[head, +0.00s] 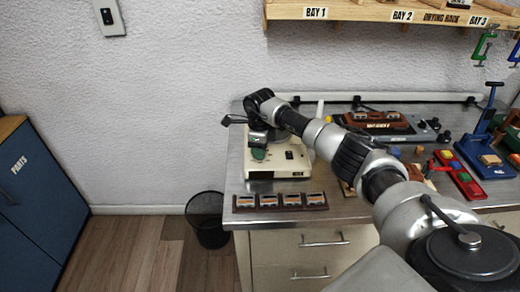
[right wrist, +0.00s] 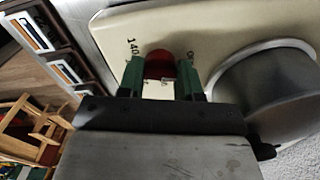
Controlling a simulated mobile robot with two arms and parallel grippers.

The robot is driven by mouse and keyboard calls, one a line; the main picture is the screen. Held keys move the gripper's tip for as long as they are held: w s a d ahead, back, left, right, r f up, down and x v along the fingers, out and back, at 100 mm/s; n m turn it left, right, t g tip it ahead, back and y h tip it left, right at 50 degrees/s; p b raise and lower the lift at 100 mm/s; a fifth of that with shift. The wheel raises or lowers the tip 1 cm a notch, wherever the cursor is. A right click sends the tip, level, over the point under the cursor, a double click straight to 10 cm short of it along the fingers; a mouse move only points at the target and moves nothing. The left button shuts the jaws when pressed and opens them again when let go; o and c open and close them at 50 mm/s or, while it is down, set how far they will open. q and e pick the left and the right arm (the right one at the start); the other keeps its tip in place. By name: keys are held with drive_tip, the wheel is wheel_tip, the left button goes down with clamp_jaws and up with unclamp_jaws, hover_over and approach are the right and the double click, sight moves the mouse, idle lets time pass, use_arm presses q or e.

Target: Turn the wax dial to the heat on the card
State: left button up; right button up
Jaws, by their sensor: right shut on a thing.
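The cream wax heater (head: 290,160) stands at the left end of the metal bench, and its top also shows in the right wrist view (right wrist: 225,25). The red dial (right wrist: 160,63) sits on it, with "140" printed to its left and partly hidden lettering to its right. My right gripper (right wrist: 160,76) is shut on the dial, with one green finger on each side. In the head view my right gripper (head: 259,152) is over the heater and hides the dial. A round metal pot (right wrist: 265,85) is close beside the fingers. I cannot make out a card with a readable heat. My left gripper is not in view.
A dark rack (head: 280,201) with several small framed pieces lies along the bench's front edge. A long grey unit (head: 420,133), a red tray (head: 460,178) and a blue stand (head: 485,160) are to the right. A black bin (head: 207,222) stands on the floor.

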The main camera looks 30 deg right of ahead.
drive_tip(key=m, duration=0.4)
drive_tip(key=shift+m, duration=0.3)
drive_tip(key=m, duration=0.3)
drive_tip(key=shift+m, duration=0.3)
drive_tip(key=m, duration=0.4)
drive_tip(key=shift+r+m+p, duration=0.1)
drive_tip(key=shift+m+p, duration=0.2)
drive_tip(key=m+p, duration=0.1)
drive_tip(key=m, duration=0.2)
drive_tip(key=shift+m, duration=0.3)
drive_tip(key=m+p, duration=0.1)
drive_tip(key=m, duration=0.3)
drive_tip(key=shift+r, duration=0.1)
drive_tip(key=m+p, duration=0.2)
drive_tip(key=m, duration=0.2)
drive_tip(key=m+p, duration=0.2)
drive_tip(key=m, duration=0.2)
drive_tip(key=shift+m, duration=0.3)
drive_tip(key=shift+m+p, duration=1.25)
drive_tip(key=shift+m, duration=0.65)
